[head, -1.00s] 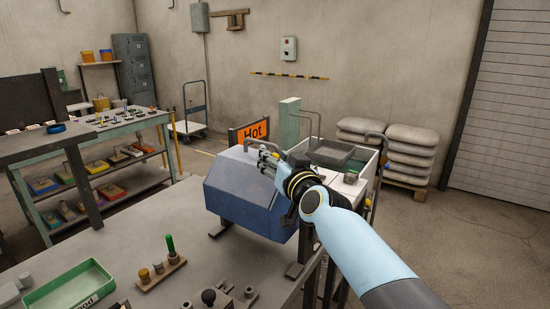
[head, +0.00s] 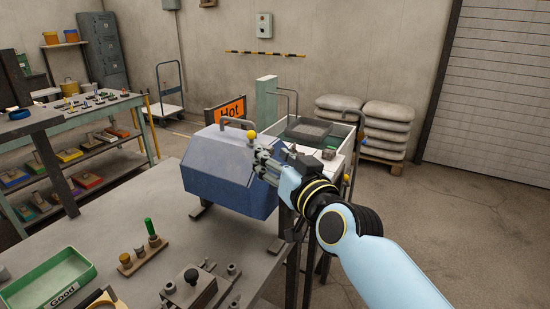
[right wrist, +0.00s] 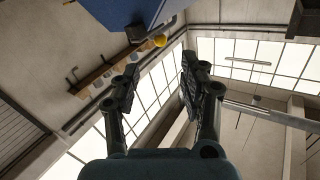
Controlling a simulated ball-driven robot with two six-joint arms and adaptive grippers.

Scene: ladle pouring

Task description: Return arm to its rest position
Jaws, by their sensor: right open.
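My right gripper (head: 266,166) is in front of the right side of a blue box-shaped furnace (head: 225,175) in the head view. The right arm comes in from the lower right. In the right wrist view the two fingers (right wrist: 158,88) are apart with nothing between them. A corner of the blue furnace (right wrist: 125,12) and a yellow knob (right wrist: 160,41) show at the top there. My left gripper is not in either view.
A grey bench (head: 150,215) holds a green tray (head: 50,280) marked "Good", a wooden rack (head: 147,255) with plugs and a metal block (head: 195,288). An orange "Hot" sign (head: 232,111) and a white-edged bin (head: 335,165) stand behind the furnace. Open floor lies right.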

